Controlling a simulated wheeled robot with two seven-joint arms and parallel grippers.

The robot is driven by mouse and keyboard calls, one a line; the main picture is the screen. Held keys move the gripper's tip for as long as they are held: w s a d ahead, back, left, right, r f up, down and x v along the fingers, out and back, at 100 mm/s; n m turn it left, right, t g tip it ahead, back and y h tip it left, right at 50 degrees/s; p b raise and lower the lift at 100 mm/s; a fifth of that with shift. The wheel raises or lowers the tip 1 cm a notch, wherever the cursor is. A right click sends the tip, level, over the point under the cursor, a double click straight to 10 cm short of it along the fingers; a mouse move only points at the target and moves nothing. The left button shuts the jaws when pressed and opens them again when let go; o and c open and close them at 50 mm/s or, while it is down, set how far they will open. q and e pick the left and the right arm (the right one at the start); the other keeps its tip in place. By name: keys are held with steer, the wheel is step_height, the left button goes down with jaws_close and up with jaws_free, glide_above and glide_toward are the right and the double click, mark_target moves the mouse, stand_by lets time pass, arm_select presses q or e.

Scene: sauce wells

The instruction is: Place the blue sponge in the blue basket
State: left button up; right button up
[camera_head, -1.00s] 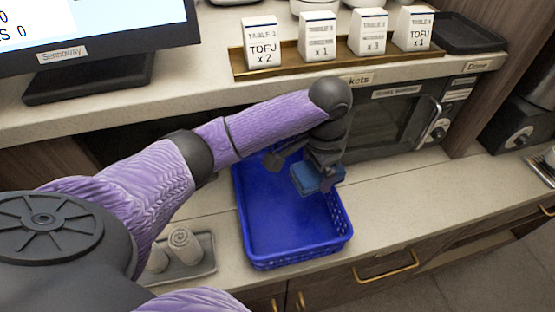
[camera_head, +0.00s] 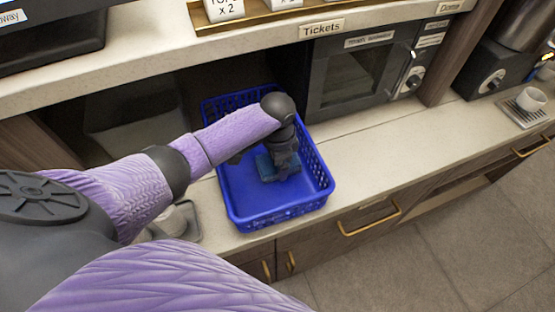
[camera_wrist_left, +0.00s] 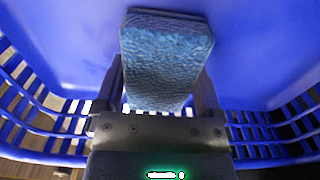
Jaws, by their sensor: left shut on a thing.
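The blue basket (camera_head: 240,211) stands on the lower counter in the head view, and its blue walls also fill the left wrist view (camera_wrist_left: 60,30). My left gripper (camera_head: 284,170) reaches down inside the basket. It is shut on the blue sponge (camera_head: 264,166), which shows partly behind the gripper. In the left wrist view the sponge (camera_wrist_left: 165,60) sits upright between the two fingers. Whether the sponge touches the basket floor I cannot tell. My right gripper is not in view.
A microwave (camera_head: 362,75) stands right of the basket at the back. A tray with rolled towels (camera_head: 178,221) is at the left, partly hidden by my arm. The counter (camera_head: 400,155) right of the basket is clear. A white cup (camera_head: 531,99) stands far right.

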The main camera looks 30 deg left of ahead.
arm_select(q)
steer(key=shift+f, duration=0.15)
steer(key=o, duration=1)
steer(key=shift+o, duration=0.2)
step_height(320, 180, up, 12)
steer(key=p, duration=0.4)
steer(key=shift+r, duration=0.2)
